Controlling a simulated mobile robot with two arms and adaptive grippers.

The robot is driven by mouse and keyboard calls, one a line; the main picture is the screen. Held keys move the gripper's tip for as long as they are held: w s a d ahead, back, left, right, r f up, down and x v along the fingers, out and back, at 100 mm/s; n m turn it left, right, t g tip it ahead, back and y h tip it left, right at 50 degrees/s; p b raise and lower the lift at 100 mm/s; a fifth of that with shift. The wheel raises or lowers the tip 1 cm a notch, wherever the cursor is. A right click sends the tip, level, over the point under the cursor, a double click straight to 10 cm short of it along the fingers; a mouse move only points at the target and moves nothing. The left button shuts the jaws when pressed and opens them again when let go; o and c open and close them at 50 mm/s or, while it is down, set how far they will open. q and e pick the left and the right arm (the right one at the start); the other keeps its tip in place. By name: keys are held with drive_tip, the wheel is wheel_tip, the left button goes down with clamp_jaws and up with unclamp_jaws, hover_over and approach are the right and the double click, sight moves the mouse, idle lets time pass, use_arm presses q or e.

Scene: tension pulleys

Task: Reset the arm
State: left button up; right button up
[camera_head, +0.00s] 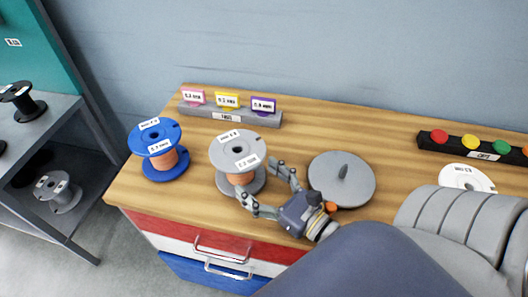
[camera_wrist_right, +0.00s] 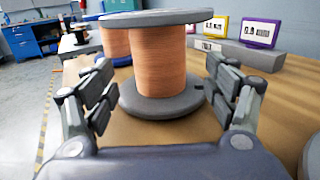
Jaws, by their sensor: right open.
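My right gripper (camera_head: 265,190) is open near the front of the wooden table. Its fingers are spread just right of a grey spool (camera_head: 238,150) wound with copper wire. In the right wrist view the open fingers (camera_wrist_right: 160,108) stand on either side of the grey spool (camera_wrist_right: 158,62), which stands upright and apart from them. A blue spool (camera_head: 157,148) with copper wire stands to the left of the grey one. A round grey disc with a central peg (camera_head: 342,178) lies right of the gripper. My left gripper is not in view.
A grey card holder (camera_head: 230,116) with pink, yellow and purple cards stands at the back. A black bar (camera_head: 470,148) with coloured buttons and a white disc (camera_head: 466,177) are at the right. A grey shelf (camera_head: 50,118) with spools stands left.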

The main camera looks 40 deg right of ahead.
drive_tip(key=shift+s+d, duration=0.2)
drive_tip(key=shift+s, duration=0.2)
drive_tip(key=shift+s+a+r, duration=0.1)
drive_tip(key=shift+s, duration=0.2)
